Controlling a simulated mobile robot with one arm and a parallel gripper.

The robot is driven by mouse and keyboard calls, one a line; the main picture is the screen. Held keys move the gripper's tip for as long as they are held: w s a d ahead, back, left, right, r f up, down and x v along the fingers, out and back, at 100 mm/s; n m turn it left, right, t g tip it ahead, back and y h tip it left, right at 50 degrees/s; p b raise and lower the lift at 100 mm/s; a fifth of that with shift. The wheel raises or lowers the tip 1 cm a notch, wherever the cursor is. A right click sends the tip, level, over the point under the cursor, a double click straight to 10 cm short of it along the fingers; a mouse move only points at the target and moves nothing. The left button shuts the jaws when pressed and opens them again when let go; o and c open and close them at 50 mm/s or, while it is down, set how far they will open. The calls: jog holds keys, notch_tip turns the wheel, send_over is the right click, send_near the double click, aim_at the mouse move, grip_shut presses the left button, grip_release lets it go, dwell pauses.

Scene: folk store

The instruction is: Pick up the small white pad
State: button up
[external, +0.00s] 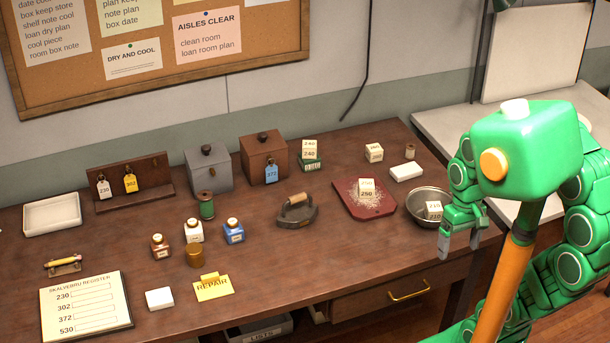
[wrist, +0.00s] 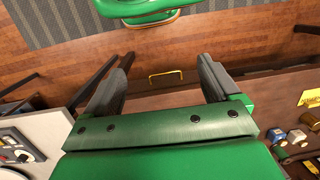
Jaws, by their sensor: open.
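Two small white pad-like blocks lie on the brown table. One white block (external: 160,298) is at the front, between the register sheet and the yellow REPAIR tag. The other white block (external: 406,172) is at the back right, beside the red board. I cannot tell from looks alone which is the pad. My gripper (external: 460,240) hangs at the table's right front, just right of the metal bowl, apart from both blocks. In the wrist view my gripper (wrist: 162,78) is open and empty, with the drawer front beyond its fingers. Neither white block is clear in that view.
Near the front block are the register sheet (external: 86,306), REPAIR tag (external: 213,288) and brass pot (external: 194,255). The metal bowl (external: 417,209) and red board (external: 350,205) stand near my gripper. The table's front middle is clear. The drawer handle (external: 408,291) juts out.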

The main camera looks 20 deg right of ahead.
jog(key=w+a+r+m+g+y, duration=0.15)
jog(key=w+a+y, duration=0.35)
jog(key=a, duration=0.9)
jog(key=w+a+r+m+y, duration=0.15)
jog(key=w+a, duration=0.45)
jog(key=a, duration=0.8)
jog(key=w+a+m+g+y, duration=0.15)
jog(key=w+a+y, duration=0.4)
jog(key=a, duration=0.95)
jog(key=w+a+f+m+t+y, duration=0.1)
jog(key=w+a+f+m, duration=0.2)
jog(key=a, duration=0.2)
jog(key=w+a+f+m+t, duration=0.1)
jog(key=w+a+f+m, duration=0.25)
jog(key=a, duration=0.25)
jog(key=m+t, duration=0.2)
jog(key=m, duration=0.5)
send_near(163, 295)
jog(key=shift+s+a+r, duration=0.35)
jog(key=shift+s+a, duration=0.1)
jog(key=shift+a, duration=0.15)
jog(key=shift+w+a+f+t, duration=0.15)
jog(key=shift+a+f+t, duration=0.15)
jog(key=shift+f, duration=0.35)
jog(key=shift+x, duration=1.75)
jog(key=x, duration=0.2)
jog(key=shift+a+f, duration=0.2)
jog(key=shift+f, duration=0.1)
jog(key=shift+a+f, duration=0.1)
jog(key=shift+a, duration=0.5)
